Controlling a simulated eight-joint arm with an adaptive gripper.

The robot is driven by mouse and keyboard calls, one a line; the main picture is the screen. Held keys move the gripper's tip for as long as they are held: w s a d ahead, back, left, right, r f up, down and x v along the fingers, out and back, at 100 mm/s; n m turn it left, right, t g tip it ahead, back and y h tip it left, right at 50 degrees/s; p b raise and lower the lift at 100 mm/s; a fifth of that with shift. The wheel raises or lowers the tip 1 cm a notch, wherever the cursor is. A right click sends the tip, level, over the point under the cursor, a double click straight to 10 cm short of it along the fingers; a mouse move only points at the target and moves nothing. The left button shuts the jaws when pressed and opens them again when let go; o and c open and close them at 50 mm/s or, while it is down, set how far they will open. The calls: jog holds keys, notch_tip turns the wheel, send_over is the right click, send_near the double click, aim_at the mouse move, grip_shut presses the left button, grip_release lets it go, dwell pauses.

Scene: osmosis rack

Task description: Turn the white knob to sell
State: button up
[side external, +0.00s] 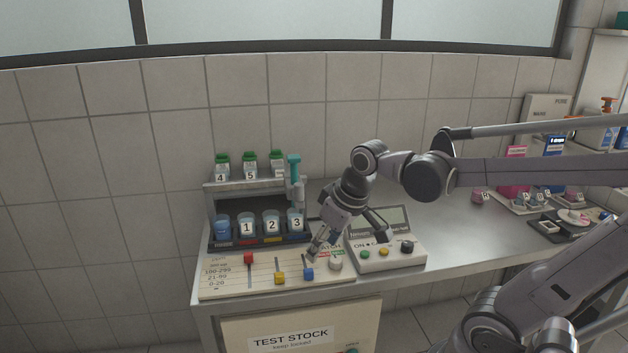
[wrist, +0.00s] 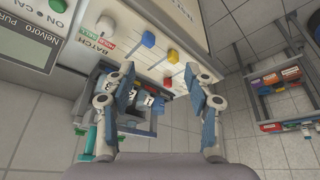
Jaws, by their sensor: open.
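The white knob (side external: 335,263) is at the right end of the cream slider panel (side external: 225,289). In the wrist view the knob (wrist: 106,27) is at the upper left, beside red and green labels and the word BATCH. Which label it points to is too small to tell. My gripper (side external: 350,239) is open and empty, above the back right of the panel. One finger is near the knob's labels, and the other is over the grey-white instrument. In the wrist view my gripper (wrist: 159,76) has its fingers wide apart, with the knob outside them, up and to the left.
Red (side external: 248,258), yellow (side external: 279,278) and blue (side external: 308,273) sliders lie left of the knob. A grey-white instrument (side external: 365,263) with coloured buttons stands right of the panel. A rack (side external: 212,187) with numbered cups and green-capped bottles stands behind.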

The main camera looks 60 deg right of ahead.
aim_at(336, 259)
jog(key=w+d+m+g, duration=0.1)
jog(key=w+d+g, duration=0.3)
jog(key=d, duration=0.7)
jog(key=shift+g+y, duration=0.3)
jog(key=shift+s+a+f, duration=0.1)
jog(key=shift+s+f, duration=0.1)
jog(key=shift+f, duration=2.7)
jog(key=shift+s+a+f, duration=0.1)
jog(key=shift+s+f, duration=0.05)
jog(key=shift+f, duration=2.75)
grip_shut()
